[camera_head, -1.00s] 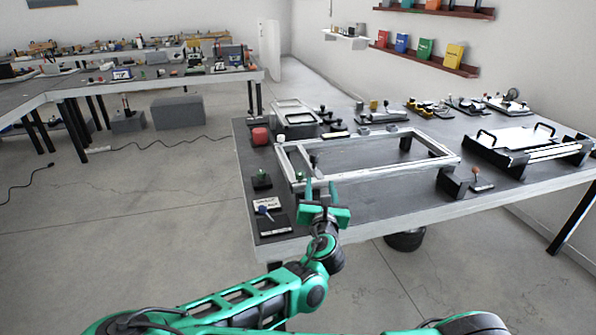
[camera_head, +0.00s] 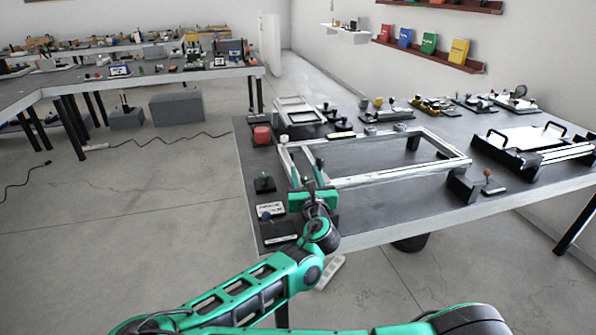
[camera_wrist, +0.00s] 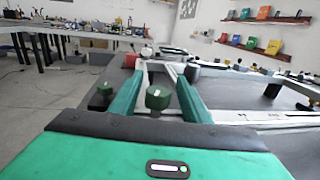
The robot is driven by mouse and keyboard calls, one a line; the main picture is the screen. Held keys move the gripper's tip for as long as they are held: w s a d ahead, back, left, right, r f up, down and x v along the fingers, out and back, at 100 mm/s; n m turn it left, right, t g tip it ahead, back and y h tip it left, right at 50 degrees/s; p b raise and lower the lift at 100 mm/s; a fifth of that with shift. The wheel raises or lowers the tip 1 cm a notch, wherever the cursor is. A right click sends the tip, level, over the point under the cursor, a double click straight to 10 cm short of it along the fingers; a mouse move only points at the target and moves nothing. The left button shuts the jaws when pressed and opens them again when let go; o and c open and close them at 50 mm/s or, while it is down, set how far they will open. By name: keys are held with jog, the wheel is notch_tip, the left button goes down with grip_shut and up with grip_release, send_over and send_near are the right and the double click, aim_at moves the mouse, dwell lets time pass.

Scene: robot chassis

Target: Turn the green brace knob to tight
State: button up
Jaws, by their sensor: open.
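A green knob (camera_wrist: 158,97) stands between my two green fingers in the wrist view, with visible gaps on both sides. My gripper (camera_head: 308,174) is open, over the near left corner of the silver chassis frame (camera_head: 400,177); it also shows in the wrist view (camera_wrist: 160,74). A second, darker green knob (camera_wrist: 105,90) stands outside my left finger; in the head view this knob (camera_head: 264,181) sits on a small black base left of the frame. The knob's tight mark cannot be read.
A red block (camera_head: 262,135) stands behind the dark green knob. A black block and orange-topped lever (camera_head: 488,177) stand right of the frame. The table's near edge (camera_head: 420,229) is close to my arm.

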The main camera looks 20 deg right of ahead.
jog(key=shift+w+d, duration=0.1)
jog(key=shift+w, duration=0.35)
jog(key=shift+c, duration=0.3)
jog(key=shift+a, duration=0.2)
jog(key=c, duration=1)
